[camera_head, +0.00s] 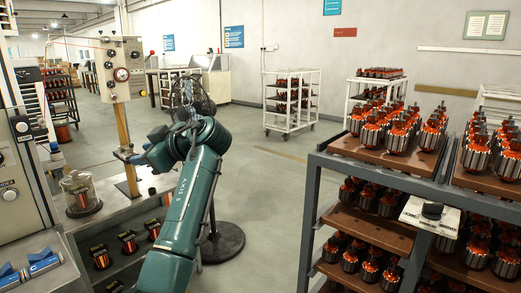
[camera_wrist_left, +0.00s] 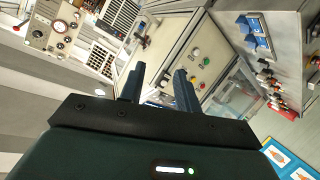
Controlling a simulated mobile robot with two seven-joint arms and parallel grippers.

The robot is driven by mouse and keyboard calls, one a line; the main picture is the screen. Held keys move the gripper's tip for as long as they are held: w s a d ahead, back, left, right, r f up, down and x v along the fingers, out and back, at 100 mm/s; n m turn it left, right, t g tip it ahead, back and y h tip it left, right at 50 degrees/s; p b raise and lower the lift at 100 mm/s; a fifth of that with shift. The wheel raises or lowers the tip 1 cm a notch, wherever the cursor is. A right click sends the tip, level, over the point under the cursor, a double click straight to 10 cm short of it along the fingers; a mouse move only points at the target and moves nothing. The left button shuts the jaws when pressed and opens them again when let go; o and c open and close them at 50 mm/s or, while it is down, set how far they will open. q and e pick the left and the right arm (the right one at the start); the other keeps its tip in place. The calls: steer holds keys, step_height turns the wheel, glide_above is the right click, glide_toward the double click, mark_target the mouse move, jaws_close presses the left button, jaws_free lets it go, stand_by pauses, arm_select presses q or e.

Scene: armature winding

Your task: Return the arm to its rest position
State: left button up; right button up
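My left arm (camera_head: 185,215), teal with dark joints, rises from the bottom of the head view and bends left near the middle. My left gripper (camera_head: 128,153) is small there, in front of the post of the winding machine, and points left. In the left wrist view the two dark fingers of my left gripper (camera_wrist_left: 158,85) stand apart with nothing between them. A panel with coloured buttons (camera_wrist_left: 200,62) shows beyond the fingers. My right arm and right gripper are in neither view.
A grey rack (camera_head: 313,215) with brown trays of armatures fills the right. A machine control box (camera_head: 119,70) on a yellow post and a bench with a glass jar (camera_head: 80,190) stand at left. A white cart (camera_head: 290,103) is behind.

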arm_select(q)
step_height(320, 180, down, 21)
steer(key=m+t+h, duration=0.2)
steer(key=m+h, duration=0.2)
steer(key=m, duration=0.4)
steer(key=s+d+f+m+t+h, duration=0.1)
steer(key=s+f+m+h, duration=0.2)
steer(key=f, duration=0.4)
steer(key=s+d+f+m+t+h, duration=0.1)
steer(key=s+f+m, duration=0.1)
steer(key=s+f, duration=0.45)
steer(key=s+d+f+m+h, duration=0.2)
steer(key=s+f, duration=0.1)
steer(key=s, duration=0.5)
steer(key=s+d+f+m+h, duration=0.2)
steer(key=s+d+f+h, duration=0.1)
steer(key=s, duration=0.5)
steer(key=s+d+f+m+h, duration=0.3)
steer(key=s+f, duration=0.1)
steer(key=s, duration=0.4)
steer(key=shift+s+f, duration=0.3)
steer(key=shift+f, duration=0.05)
